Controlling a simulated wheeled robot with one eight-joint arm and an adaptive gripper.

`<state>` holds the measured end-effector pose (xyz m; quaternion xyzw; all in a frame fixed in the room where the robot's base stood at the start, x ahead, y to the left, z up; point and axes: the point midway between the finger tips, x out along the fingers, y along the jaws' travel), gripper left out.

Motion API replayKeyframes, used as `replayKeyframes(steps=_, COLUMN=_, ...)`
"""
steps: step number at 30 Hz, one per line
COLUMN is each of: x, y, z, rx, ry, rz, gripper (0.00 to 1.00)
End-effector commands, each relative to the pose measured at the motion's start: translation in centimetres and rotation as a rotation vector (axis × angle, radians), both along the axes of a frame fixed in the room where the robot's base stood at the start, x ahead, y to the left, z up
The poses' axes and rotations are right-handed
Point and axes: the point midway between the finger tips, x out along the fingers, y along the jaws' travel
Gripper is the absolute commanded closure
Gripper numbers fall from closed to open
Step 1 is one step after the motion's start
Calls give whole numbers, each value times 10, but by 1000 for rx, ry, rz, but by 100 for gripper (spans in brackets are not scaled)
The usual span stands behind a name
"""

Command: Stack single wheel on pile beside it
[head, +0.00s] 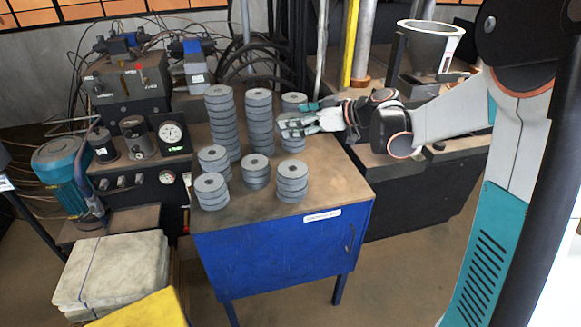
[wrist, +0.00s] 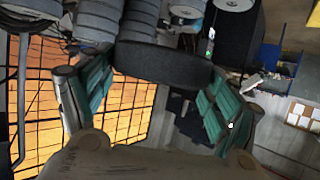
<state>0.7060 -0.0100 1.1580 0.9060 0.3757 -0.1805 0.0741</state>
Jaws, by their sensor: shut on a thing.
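My gripper (head: 286,120) reaches in from the right over the back right of the blue cabinet's top. It is shut on a dark grey wheel (wrist: 165,62), which shows between the two green-padded fingers in the wrist view. In the head view the fingers cover much of that spot, so I cannot clearly tell the held wheel there. Below the fingers stands a short pile (head: 293,143), and behind them a pile (head: 294,99) is partly hidden. Other grey wheels form tall piles (head: 221,120) (head: 258,120) at the back and lower piles (head: 210,192) (head: 292,182) in front.
The blue cabinet (head: 285,250) has a brown top with free room at its front right. Gauges and pumps (head: 150,140) stand to the left. A metal bucket (head: 428,45) stands at the back right. Stacked sacks (head: 110,270) lie at the front left.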

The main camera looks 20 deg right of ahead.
Motion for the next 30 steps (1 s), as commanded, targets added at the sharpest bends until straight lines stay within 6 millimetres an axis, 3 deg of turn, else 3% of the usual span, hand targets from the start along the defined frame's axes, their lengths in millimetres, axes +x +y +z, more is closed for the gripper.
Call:
replayKeyframes(steps=3, x=0, y=0, z=-33, rx=1, ry=0, rz=1, gripper=59)
replayKeyframes(steps=10, x=0, y=1, z=-81, rx=1, ry=0, rz=1, gripper=59)
replayKeyframes(steps=20, x=0, y=1, z=-105, rx=1, ry=0, rz=1, gripper=59)
replayKeyframes(steps=27, x=0, y=1, z=-138, rx=1, ry=0, rz=1, gripper=59)
replayKeyframes(steps=30, x=0, y=1, z=-143, rx=1, ry=0, rz=1, gripper=59)
